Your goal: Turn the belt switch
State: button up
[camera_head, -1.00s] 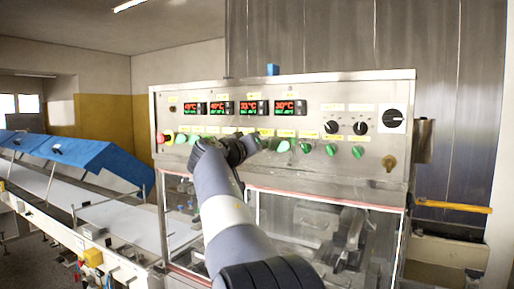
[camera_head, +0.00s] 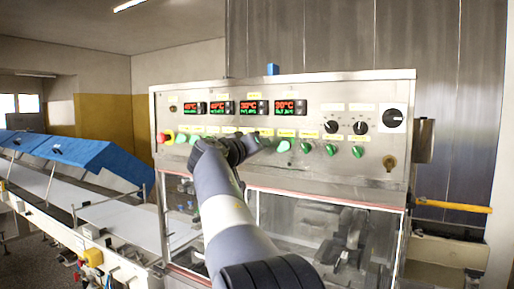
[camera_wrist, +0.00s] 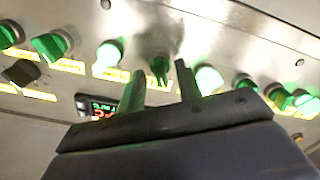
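A steel control panel (camera_head: 230,160) carries a row of green knobs and lit green buttons with yellow labels. The labels are too small to read, so I cannot tell which knob is the belt switch. My gripper (camera_head: 254,140) is at the panel's middle, hiding part of the row. In the wrist view, my gripper (camera_wrist: 159,76) has its two fingers apart, pointing at the panel. Lit green buttons sit on either side, one left (camera_wrist: 109,52) and one right (camera_wrist: 208,79).
Red-and-green temperature displays (camera_head: 290,107) sit above the row. A red stop button (camera_head: 162,137) is at the left end, black knobs (camera_head: 360,127) and a large black rotary switch (camera_head: 394,118) at the right. A conveyor with blue covers (camera_head: 95,160) runs off left.

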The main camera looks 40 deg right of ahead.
jog(key=b+v, duration=0.4)
jog(key=v, duration=0.6)
jog(key=shift+s+a, duration=0.2)
jog(key=shift+a, duration=0.15)
jog(key=shift+d, duration=0.15)
jog(key=p+x, duration=0.4)
jog(key=x, duration=0.6)
jog(key=shift+w+d, duration=0.2)
